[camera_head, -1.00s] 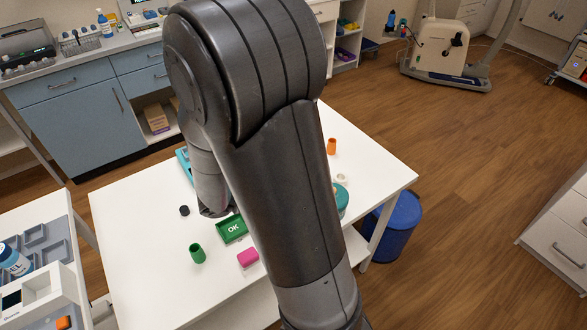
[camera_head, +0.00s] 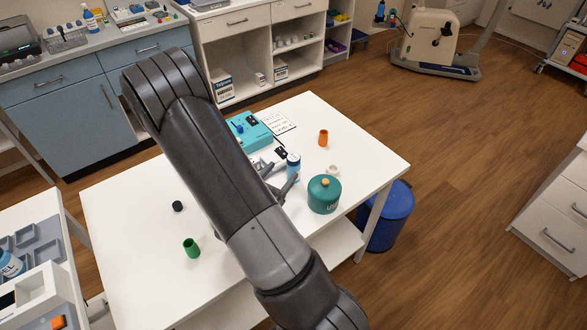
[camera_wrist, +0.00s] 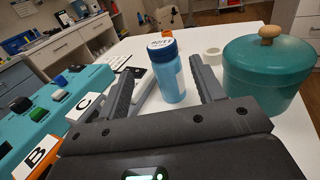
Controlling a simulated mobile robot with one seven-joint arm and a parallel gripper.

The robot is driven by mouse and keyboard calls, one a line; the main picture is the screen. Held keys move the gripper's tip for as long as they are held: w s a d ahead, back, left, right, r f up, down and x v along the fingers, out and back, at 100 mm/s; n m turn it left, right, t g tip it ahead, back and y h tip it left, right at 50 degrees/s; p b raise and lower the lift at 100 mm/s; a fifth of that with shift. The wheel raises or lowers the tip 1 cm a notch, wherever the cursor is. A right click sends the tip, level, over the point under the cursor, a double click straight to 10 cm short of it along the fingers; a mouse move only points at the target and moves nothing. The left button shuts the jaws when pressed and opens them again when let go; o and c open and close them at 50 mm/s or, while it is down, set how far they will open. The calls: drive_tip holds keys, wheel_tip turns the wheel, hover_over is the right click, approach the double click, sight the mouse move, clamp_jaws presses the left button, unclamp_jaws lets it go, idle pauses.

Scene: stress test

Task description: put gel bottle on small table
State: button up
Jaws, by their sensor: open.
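A light-blue bottle with a dark band and a white top (camera_head: 293,165) stands upright on the white table (camera_head: 130,250). It also shows in the wrist view (camera_wrist: 170,80). My gripper (camera_head: 281,181) is open, its fingers (camera_wrist: 162,72) on either side of this bottle; the bottle looks nearer the right finger, and contact cannot be told. Another blue-and-white bottle (camera_head: 10,265), partly lettered "EL", is at the left edge on a grey compartment unit. Part of it is cut off by the frame. I cannot tell for certain which bottle is the gel bottle.
A teal lidded pot (camera_head: 324,195) stands close right of my gripper, with a white ring (camera_head: 333,170) behind it. A teal device (camera_head: 250,132), an orange cup (camera_head: 323,138), a green cup (camera_head: 191,248) and a black cap (camera_head: 178,206) share the table. A blue bin (camera_head: 388,220) is beside it.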

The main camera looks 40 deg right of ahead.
sight(290, 164)
drive_tip(key=shift+s+x, duration=0.1)
drive_tip(key=shift+x, duration=1.65)
drive_tip(key=shift+s+x, duration=0.15)
drive_tip(key=shift+x, duration=1.55)
drive_tip(key=shift+d+r, duration=0.1)
drive_tip(key=shift+c, duration=0.4)
drive_tip(key=c, duration=1.1)
drive_tip(key=shift+r, duration=0.15)
drive_tip(key=shift+r, duration=4.85)
drive_tip(key=w+a+f+n+t+y, duration=0.2)
drive_tip(key=w+a+n+t+y, duration=0.3)
drive_tip(key=a, duration=0.7)
drive_tip(key=w+a+f+n+t+y, duration=0.1)
drive_tip(key=w+a+n+t+y, duration=0.4)
drive_tip(key=w+a, duration=0.5)
drive_tip(key=a+y, duration=0.1)
drive_tip(key=a, duration=0.1)
drive_tip(key=shift+w+a+f, duration=0.15)
drive_tip(key=shift+a+f, duration=0.2)
